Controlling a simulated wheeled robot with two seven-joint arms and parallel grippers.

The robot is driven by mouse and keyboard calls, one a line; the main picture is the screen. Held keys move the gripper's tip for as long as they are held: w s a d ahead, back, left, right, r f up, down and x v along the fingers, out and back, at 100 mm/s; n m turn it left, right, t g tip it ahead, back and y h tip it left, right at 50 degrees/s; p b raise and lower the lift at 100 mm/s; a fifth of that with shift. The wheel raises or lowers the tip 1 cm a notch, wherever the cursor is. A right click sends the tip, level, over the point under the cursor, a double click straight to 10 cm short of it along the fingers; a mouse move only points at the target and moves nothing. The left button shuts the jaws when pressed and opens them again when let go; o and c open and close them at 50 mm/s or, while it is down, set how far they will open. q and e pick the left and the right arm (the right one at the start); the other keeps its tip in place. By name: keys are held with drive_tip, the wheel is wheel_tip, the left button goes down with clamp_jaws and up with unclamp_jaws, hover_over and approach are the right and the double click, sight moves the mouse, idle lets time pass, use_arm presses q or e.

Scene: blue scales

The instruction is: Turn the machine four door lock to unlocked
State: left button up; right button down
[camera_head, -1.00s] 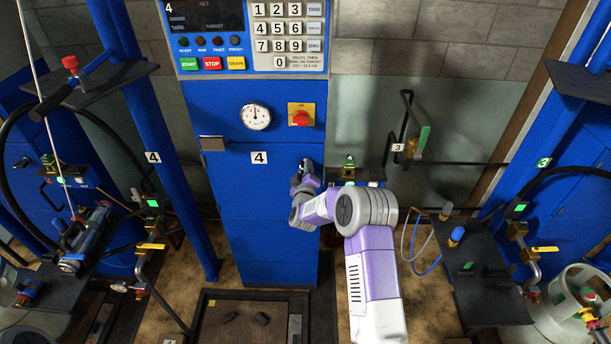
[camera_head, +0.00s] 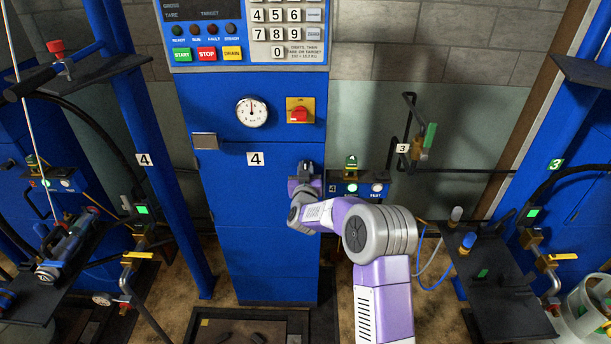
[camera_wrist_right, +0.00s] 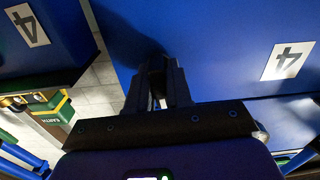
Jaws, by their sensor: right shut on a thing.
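The blue front of machine four (camera_head: 232,205) carries a "4" label (camera_head: 255,159). That label also shows in the right wrist view (camera_wrist_right: 287,61). My right gripper (camera_head: 304,168) is at the right part of this front, to the right of the label. In the right wrist view its dark fingers (camera_wrist_right: 158,68) are close together against the blue panel, shut on a small part. I take this part to be the door lock; the fingers hide it, so its turn angle cannot be read. My left gripper is not in view.
Above are a round gauge (camera_head: 251,112), a red knob on a yellow plate (camera_head: 300,110) and a keypad (camera_head: 287,24). A small box with lit buttons (camera_head: 362,188) is just right of my right gripper.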

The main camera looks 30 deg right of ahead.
drive_tip(key=shift+m, duration=0.4)
drive_tip(key=shift+r+b, duration=0.1)
drive_tip(key=shift+b, duration=0.2)
drive_tip(key=c, duration=1.1)
unclamp_jaws()
drive_tip(key=shift+p+v, duration=0.5)
drive_tip(key=shift+v, duration=3.3)
